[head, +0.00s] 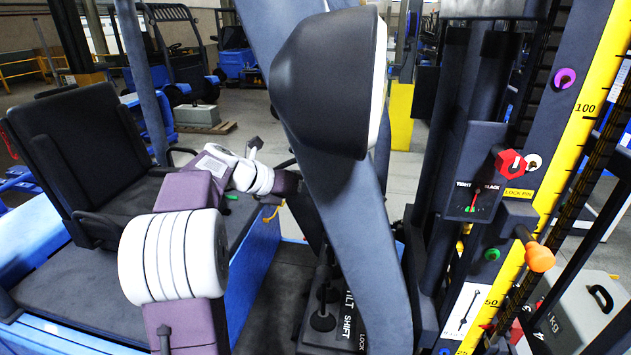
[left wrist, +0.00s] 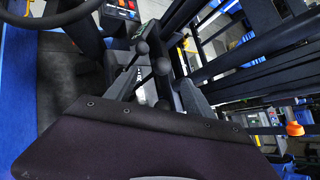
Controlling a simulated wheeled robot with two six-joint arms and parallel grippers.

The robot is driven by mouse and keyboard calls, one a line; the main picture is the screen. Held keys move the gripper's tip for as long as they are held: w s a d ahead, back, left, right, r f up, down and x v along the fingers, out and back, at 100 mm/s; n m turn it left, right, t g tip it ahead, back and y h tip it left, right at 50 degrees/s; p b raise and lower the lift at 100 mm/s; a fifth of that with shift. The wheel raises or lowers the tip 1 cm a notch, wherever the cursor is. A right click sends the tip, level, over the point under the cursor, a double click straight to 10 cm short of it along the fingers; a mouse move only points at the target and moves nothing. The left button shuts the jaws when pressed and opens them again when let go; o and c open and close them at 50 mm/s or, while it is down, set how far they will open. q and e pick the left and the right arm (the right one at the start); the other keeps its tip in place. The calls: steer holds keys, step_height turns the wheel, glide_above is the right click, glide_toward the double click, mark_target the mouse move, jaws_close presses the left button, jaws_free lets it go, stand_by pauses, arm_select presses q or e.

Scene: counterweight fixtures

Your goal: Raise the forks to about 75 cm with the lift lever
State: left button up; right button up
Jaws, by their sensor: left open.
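The lever bank (head: 348,322) stands low in the middle of the head view, partly behind a dark pillar. TILT, SHIFT and LOCK can be read on it; no lift label is readable. Black ball knobs on levers show in the left wrist view, one farther off (left wrist: 142,47) and one nearer (left wrist: 161,66). My left gripper (left wrist: 163,78) is open, its two grey fingers reaching toward the nearer knob. I cannot tell whether they touch it. The yellow height scale (head: 570,150) on the mast shows 100, 50 and 25. The forks cannot be made out. My right gripper is out of view.
The dark pillar (head: 362,230) and a large black rounded housing (head: 325,85) block the centre. A black seat (head: 85,150) is at left. The mast carries a red knob (head: 510,162) and an orange-tipped handle (head: 541,257). A grey weight (head: 580,315) stands at lower right.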

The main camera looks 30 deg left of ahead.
arm_select(q)
steer(key=b+x, duration=0.1)
steer(key=x, duration=0.4)
steer(key=b+x, duration=0.1)
steer(key=x, duration=0.4)
steer(key=shift+d+f, duration=0.2)
steer(key=shift+d, duration=0.25)
steer(key=shift+s+d, duration=0.1)
steer(key=shift+s, duration=0.15)
steer(key=shift+w+f, duration=0.1)
steer(key=shift+w, duration=0.15)
steer(key=c, duration=1.1)
steer(key=shift+o, duration=0.2)
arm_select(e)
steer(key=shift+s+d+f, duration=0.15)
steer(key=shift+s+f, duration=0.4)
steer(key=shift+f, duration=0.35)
